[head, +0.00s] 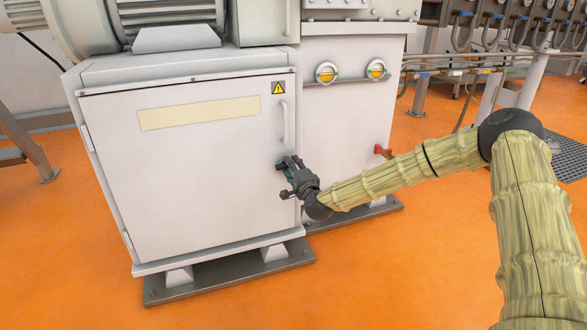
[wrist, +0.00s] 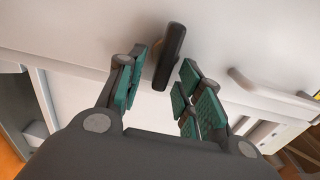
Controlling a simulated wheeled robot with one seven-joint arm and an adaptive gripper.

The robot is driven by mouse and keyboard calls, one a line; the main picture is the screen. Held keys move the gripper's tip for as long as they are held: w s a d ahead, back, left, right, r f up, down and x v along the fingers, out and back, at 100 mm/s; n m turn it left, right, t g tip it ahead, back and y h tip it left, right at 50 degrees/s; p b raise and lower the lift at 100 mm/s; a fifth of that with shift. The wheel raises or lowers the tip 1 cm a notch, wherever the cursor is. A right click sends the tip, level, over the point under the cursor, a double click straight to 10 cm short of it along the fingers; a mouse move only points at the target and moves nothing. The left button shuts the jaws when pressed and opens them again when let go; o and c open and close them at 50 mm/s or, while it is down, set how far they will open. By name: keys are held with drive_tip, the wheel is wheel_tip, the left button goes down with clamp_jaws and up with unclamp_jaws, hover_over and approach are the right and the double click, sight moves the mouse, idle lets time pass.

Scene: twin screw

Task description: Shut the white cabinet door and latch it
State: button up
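The white cabinet door (head: 200,185) has a pale label strip and a yellow warning sign. It looks flush or nearly flush with its cabinet frame; a small gap cannot be ruled out. A white bar handle (head: 285,122) is on its right side, also seen in the wrist view (wrist: 270,92). My gripper (head: 287,166) is at the door's right edge, below this handle. In the wrist view, a dark latch lever (wrist: 170,52) stands between my gripper's green-padded fingers (wrist: 164,75). The fingers are open on either side of it, with visible gaps. In the head view my gripper hides the latch.
A second white housing (head: 345,125) with two round yellow gauges (head: 326,73) adjoins the cabinet on the right. A red valve handle (head: 382,151) sticks out just above my forearm. The cabinet stands on a grey plinth (head: 230,270). The orange floor (head: 400,270) in front is clear.

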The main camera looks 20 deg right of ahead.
drive_tip(key=s, duration=1.2)
drive_tip(key=shift+d, duration=0.25)
drive_tip(key=s+a+f+n+g+y+p, duration=0.15)
drive_tip(key=s+a+f+n+g, duration=0.25)
drive_tip(key=s+a+f, duration=0.45)
drive_tip(key=s+a+f+n+g+y, duration=0.2)
drive_tip(key=s+a+f+n+g, duration=0.25)
drive_tip(key=s+f, duration=0.7)
drive_tip(key=s+a+f+n+g+h+p, duration=0.1)
drive_tip(key=s+f+n+g, duration=0.3)
drive_tip(key=s+f, duration=0.8)
drive_tip(key=s+d+n+g+h+p, duration=0.1)
drive_tip(key=s+d+n+g+h, duration=0.2)
drive_tip(key=s, duration=0.7)
drive_tip(key=s+d+n+g, duration=0.2)
drive_tip(key=s+d+g, duration=0.15)
drive_tip(key=s, duration=0.65)
wheel_tip(320, 180, up, 37)
drive_tip(key=t+p, duration=0.1)
drive_tip(key=p, duration=3.7)
drive_tip(key=shift+w+d, duration=0.2)
drive_tip(key=shift+d, duration=0.2)
drive_tip(key=shift+r, duration=0.1)
